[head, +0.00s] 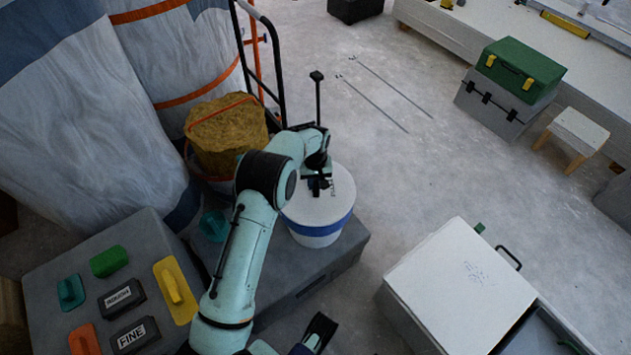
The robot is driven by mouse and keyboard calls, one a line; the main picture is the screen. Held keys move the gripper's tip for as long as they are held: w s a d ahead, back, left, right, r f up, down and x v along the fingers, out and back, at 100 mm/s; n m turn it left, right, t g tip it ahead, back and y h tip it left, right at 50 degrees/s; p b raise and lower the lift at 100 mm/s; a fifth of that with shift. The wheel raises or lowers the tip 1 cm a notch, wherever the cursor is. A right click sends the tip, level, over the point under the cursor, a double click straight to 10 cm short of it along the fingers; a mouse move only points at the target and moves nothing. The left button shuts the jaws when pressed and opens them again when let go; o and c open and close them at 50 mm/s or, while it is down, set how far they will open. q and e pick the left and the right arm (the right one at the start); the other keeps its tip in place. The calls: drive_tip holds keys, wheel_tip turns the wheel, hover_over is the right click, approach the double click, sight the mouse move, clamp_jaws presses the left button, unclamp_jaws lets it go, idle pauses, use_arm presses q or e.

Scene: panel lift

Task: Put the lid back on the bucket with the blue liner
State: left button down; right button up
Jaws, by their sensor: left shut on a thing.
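A white bucket (316,240) with a blue liner band (322,228) around its upper part stands on a grey case. A round white lid (300,205) covers its top from this view. I cannot tell whether the lid is seated on the rim or held just above it. My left gripper (320,190) points down over the middle of the lid and is shut on it, at its top. The gripper hides that grip point. At the bottom edge a dark part, likely my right gripper (318,334), shows only partly, apart from the bucket.
A grey case (285,275) is under the bucket. Left, a bucket holds a brown block (226,132), beside a hand truck (281,80). A grey box (50,262) carries several sanding tools. A white-topped box (460,285) stands right. Floor between is clear.

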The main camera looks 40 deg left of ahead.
idle(0.8)
use_arm(q)
drive_tip(key=shift+c, duration=2.1)
unclamp_jaws()
drive_tip(key=shift+r+p, duration=2.25)
drive_tip(key=shift+r, duration=1.25)
clamp_jaws()
